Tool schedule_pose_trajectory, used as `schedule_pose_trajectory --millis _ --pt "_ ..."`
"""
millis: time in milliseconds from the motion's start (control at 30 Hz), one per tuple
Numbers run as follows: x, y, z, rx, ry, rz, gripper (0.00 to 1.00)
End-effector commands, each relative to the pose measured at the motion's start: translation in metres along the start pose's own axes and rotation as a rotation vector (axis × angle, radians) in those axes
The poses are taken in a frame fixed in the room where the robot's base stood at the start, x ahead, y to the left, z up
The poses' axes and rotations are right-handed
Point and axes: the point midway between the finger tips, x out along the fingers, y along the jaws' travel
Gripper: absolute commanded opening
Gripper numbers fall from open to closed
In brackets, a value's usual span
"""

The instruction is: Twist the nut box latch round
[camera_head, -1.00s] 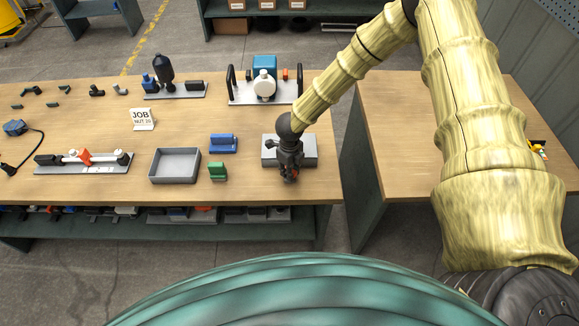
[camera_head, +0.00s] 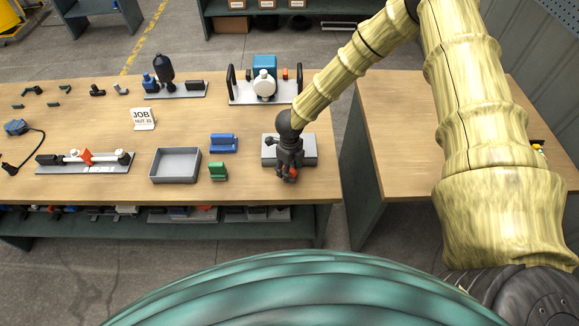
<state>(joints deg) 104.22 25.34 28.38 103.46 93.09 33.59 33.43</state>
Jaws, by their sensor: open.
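A grey box (camera_head: 309,150), which looks like the nut box, sits near the right end of the wooden bench. My gripper (camera_head: 289,177) is at the front of this box and covers its middle. The gripper is open. A small red part (camera_head: 294,174) shows at the fingertips; it may be the latch, but I cannot tell whether the fingers touch it. The rest of the latch is hidden by my gripper.
A grey open tray (camera_head: 152,178), a blue block (camera_head: 223,144) and a green block (camera_head: 218,171) stand left of the box. A pump assembly (camera_head: 264,85) stands behind it. A white job sign (camera_head: 142,119) is farther left. A gap separates the bench from the right-hand table (camera_head: 400,150).

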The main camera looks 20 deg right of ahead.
Motion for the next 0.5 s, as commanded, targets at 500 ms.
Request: schedule_pose_trajectory --millis 500 --pt "-0.043 -0.001 0.000 0.001 0.000 -0.001 0.57"
